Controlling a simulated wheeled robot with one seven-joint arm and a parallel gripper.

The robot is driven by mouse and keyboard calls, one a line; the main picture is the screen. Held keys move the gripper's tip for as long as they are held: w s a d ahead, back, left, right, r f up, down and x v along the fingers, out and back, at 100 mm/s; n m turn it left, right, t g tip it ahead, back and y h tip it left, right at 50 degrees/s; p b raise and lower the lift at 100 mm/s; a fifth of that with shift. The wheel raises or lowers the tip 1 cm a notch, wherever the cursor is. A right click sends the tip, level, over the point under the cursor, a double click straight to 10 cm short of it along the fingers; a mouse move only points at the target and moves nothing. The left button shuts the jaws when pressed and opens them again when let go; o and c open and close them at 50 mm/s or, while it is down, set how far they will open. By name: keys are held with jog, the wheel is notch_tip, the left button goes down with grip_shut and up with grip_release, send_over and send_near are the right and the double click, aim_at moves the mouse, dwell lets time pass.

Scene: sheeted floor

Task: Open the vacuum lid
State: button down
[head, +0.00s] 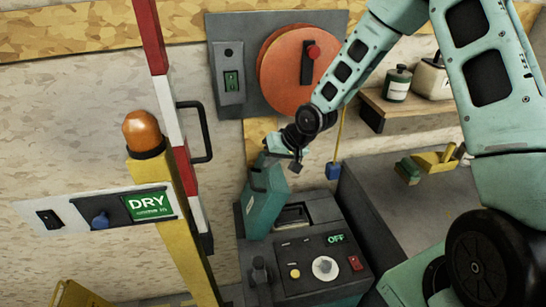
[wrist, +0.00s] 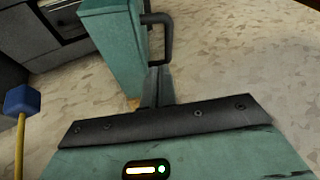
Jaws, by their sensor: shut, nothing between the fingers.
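The vacuum (head: 320,262) is a dark grey box with an "OFF" display, a white dial and a red switch, low in the middle of the head view. Its teal lid (head: 262,212) stands steeply tilted up at the box's left side, and a dark opening (head: 293,216) shows beside it. The lid (wrist: 115,50) with its dark handle (wrist: 162,38) also shows in the wrist view. My gripper (head: 290,158) is by the lid's upper end. Its fingers (wrist: 156,86) are together and empty, close to the handle; I cannot tell whether they touch the lid.
A red-and-white barrier post (head: 172,115) and a yellow post with an orange lamp (head: 142,132) stand at left. A blue block on a yellow cord (head: 333,171) hangs right of my gripper. A grey bench (head: 410,205) holds a brush at right.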

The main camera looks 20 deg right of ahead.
jog(key=p, duration=0.2)
send_over(261, 186)
notch_tip(261, 186, down, 6)
jog(key=shift+w+d+r, duration=0.1)
jog(key=shift+w+r, duration=0.05)
jog(key=shift+r, duration=0.1)
jog(key=shift+b, duration=0.3)
